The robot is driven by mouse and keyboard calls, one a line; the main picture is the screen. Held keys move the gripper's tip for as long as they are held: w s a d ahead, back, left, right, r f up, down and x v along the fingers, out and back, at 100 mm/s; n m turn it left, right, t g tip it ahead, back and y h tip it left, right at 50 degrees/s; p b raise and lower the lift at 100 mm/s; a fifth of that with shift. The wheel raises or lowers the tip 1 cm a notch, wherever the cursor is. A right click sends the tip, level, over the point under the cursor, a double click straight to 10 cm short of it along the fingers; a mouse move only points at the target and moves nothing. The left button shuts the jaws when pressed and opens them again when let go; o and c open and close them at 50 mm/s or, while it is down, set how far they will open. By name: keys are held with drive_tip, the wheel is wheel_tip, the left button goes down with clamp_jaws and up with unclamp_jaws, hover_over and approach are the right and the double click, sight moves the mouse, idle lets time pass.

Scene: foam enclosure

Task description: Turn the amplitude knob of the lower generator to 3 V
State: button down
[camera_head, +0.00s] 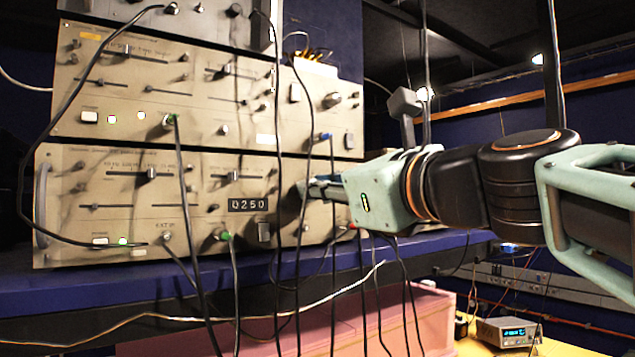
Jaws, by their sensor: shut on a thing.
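The lower generator (120,225) is a beige rack unit on a dark blue shelf. Its display (247,204) reads 0250, and a green lamp is lit at its lower left. My gripper (303,188) reaches in from the right, with its fingers at the right part of the lower generator's front. It is shut on a knob there, which the fingers mostly hide. I cannot read the knob's scale or tell which way its pointer faces.
The upper generator (95,75) sits directly on the lower one. Several black cables hang across both fronts, some close to my gripper. A pink box (435,315) stands below the shelf (110,300). A small meter (508,331) stands at the lower right.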

drive_tip(key=shift+f, duration=0.1)
idle(0.3)
drive_tip(key=c, duration=1.9)
unclamp_jaws()
drive_tip(key=v, duration=1.2)
